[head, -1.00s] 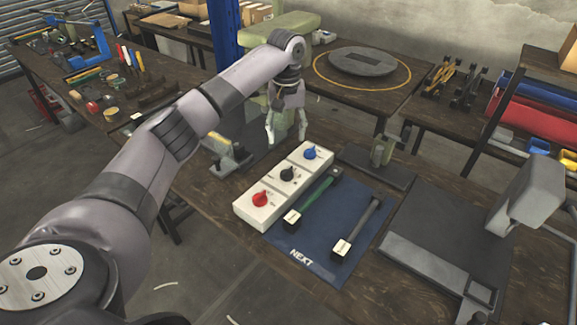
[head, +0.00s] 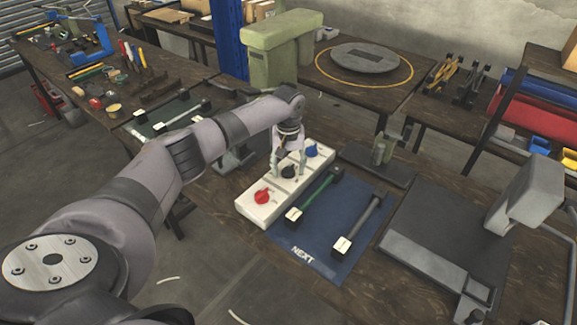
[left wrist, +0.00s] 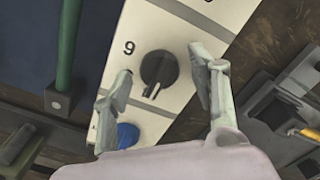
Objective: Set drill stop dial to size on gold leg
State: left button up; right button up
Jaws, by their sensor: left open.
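A long white dial box (head: 253,208) carries a red dial (head: 262,196), a black dial (head: 289,171) and a blue dial (head: 312,151). My left gripper (head: 288,168) is above the middle of the box, pointing down with open fingers around the black dial. In the left wrist view the black dial (left wrist: 157,68) sits between the spread fingers, with a "9" beside it. The blue dial (left wrist: 127,135) is partly behind the left finger. A yellowish piece (left wrist: 309,132) shows on a dark fixture at the right edge; whether it is the gold leg I cannot tell. My right gripper is out of view.
A blue mat (head: 340,238) marked NEXT holds a green bar (head: 315,196) and a dark grey bar (head: 358,225). A grey press (head: 527,197) stands at right, a pale green press (head: 282,45) behind. A small fixture (head: 382,150) sits right of the box.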

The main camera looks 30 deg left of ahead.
pick_arm(q)
jog(key=c, duration=1.2)
jog(key=shift+o, duration=0.2)
